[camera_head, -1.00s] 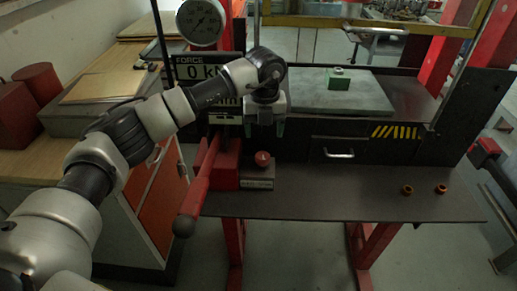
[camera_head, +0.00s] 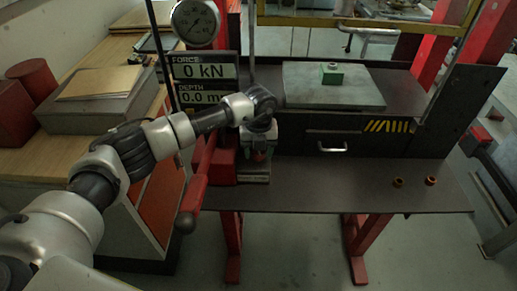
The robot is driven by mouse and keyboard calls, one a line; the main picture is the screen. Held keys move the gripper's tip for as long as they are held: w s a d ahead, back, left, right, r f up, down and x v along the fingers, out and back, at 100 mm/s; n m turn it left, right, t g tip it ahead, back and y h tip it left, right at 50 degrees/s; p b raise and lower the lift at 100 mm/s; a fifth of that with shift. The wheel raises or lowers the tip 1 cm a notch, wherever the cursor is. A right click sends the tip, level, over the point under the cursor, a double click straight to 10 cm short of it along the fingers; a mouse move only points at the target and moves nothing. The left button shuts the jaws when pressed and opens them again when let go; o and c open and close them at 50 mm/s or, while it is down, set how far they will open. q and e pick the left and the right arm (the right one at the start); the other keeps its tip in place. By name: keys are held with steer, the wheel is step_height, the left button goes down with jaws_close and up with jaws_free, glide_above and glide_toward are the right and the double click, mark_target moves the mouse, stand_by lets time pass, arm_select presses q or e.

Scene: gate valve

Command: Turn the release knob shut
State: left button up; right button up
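The release knob is a small red knob (camera_head: 259,156) on a block at the left of the black bench. It shows only in part, under my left gripper (camera_head: 258,158). My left gripper points down at the knob with its fingers around or just above it. I cannot tell whether the fingers touch the knob, or how far they are apart. My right gripper is not in view.
A red lever (camera_head: 194,195) slopes down just left of the knob. A display (camera_head: 203,85) reads 0 kN, with a round gauge (camera_head: 196,22) above. A green block (camera_head: 332,76) sits on a grey plate (camera_head: 312,97).

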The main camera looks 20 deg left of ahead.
arm_select(q)
steer(key=c, duration=0.6)
steer(key=m+b, duration=0.1)
steer(key=b, duration=0.1)
steer(key=shift+f+m+b, duration=0.2)
steer(key=shift+m+b, duration=0.15)
steer(key=shift+m, duration=0.05)
steer(key=shift+r+m+b, duration=0.15)
steer(key=shift+m+b, duration=0.25)
steer(key=shift+m, duration=0.1)
steer(key=shift+r, duration=0.1)
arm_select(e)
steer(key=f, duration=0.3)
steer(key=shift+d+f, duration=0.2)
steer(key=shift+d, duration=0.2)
arm_select(q)
steer(key=o, duration=0.7)
steer(key=shift+o, duration=1.3)
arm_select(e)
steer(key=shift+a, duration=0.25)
